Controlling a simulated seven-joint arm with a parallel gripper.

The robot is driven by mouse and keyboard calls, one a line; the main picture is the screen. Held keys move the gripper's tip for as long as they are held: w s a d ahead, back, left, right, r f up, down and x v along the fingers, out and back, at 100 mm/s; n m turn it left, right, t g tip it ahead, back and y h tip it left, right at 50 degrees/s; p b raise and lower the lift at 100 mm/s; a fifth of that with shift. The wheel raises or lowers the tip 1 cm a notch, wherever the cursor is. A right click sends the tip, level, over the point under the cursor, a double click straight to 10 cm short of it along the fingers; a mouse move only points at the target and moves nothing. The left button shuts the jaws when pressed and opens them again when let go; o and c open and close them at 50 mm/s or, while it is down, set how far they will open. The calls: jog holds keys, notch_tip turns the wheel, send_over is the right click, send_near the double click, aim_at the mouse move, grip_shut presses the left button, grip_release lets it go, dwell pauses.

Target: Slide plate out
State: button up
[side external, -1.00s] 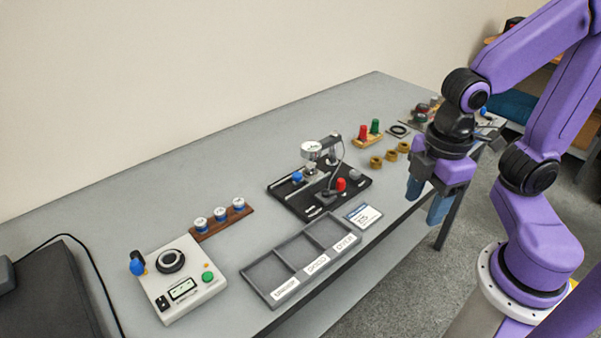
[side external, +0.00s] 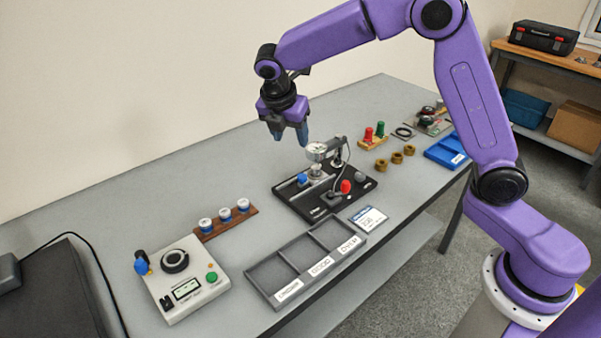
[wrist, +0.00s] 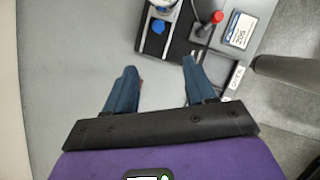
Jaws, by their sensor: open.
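The black gauge fixture (side external: 296,205) stands on the grey bench, with a round dial gauge (side external: 316,150) over it. A blue knob (side external: 303,179) sits on its left part, beside a pale metal strip. I cannot tell for sure which part is the sliding plate. A red knob (side external: 346,187) is on its right part. My gripper (side external: 290,139) is open and empty, pointing down above and behind the fixture, apart from it. In the wrist view my fingers (wrist: 159,67) are spread over bare bench, with the blue knob (wrist: 158,26) beyond them.
A grey compartment tray (side external: 350,258) and a label card (side external: 369,217) lie in front. A control box (side external: 185,278) and a wooden rack of weights (side external: 226,221) are at left. Brown rings (side external: 396,157), a peg stand (side external: 374,138) and a blue tray (side external: 446,152) are at right.

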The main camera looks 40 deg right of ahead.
aim_at(302, 177)
jog(key=x, duration=1.7)
jog(key=shift+w+d+f, duration=0.15)
jog(key=shift+w+f, duration=0.1)
jog(key=shift+w, duration=0.05)
jog(key=shift+c, duration=0.3)
